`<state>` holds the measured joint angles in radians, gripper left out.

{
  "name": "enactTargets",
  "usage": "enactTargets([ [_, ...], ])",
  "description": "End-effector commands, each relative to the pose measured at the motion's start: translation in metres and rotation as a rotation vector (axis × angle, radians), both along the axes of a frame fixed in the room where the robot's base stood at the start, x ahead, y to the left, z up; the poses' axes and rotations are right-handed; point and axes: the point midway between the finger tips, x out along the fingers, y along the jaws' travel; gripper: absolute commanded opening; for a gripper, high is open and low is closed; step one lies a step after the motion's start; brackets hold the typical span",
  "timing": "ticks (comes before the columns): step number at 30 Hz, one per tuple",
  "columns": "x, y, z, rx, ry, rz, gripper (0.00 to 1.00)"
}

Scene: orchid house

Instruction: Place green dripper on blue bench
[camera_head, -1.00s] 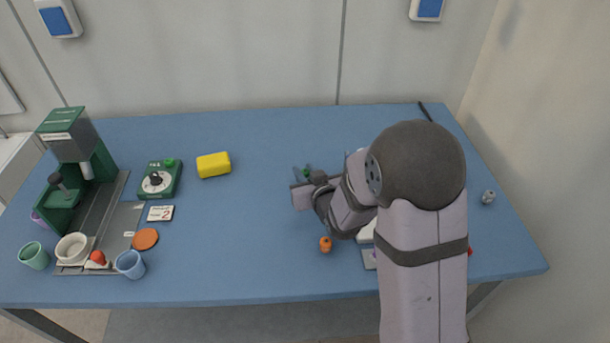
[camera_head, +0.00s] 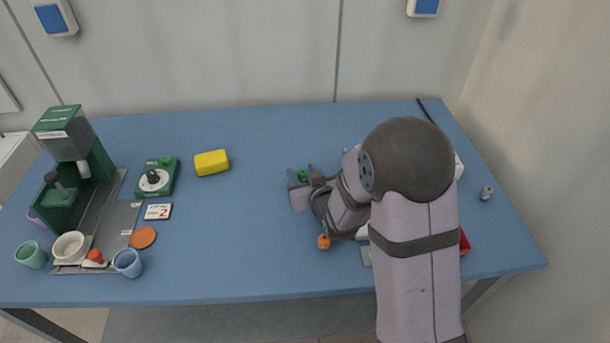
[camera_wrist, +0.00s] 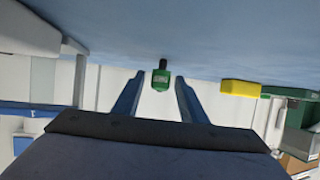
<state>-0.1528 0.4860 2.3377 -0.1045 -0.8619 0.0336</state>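The green dripper (camera_head: 303,175) is a small green piece near the middle of the blue bench (camera_head: 250,240). In the wrist view the dripper (camera_wrist: 161,80) has a green body and a dark tip pointing toward the bench surface, which fills the top of that picture. My gripper (camera_head: 301,172) is low over the bench, its two blue fingers either side of the dripper. In the wrist view my gripper (camera_wrist: 159,80) shows gaps between both fingers and the dripper. I cannot tell whether the dripper touches the bench.
A yellow block (camera_head: 211,162), green dial box (camera_head: 157,177) and green machine (camera_head: 75,160) are on the left. An orange figure (camera_head: 323,242) stands close in front of my gripper. My arm hides items at right, including a red one (camera_head: 464,243). The front middle is clear.

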Motion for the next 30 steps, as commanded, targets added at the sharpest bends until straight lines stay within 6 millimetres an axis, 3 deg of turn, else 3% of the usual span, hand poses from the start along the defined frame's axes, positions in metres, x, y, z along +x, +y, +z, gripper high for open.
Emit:
enactTargets([
  [5,-0.002,0.000,0.005,0.000,0.000,0.000,0.38],
  [18,-0.044,-0.011,0.022,0.000,-0.001,0.000,0.38],
  [30,-0.056,-0.014,0.031,-0.001,0.006,0.001,0.38],
])
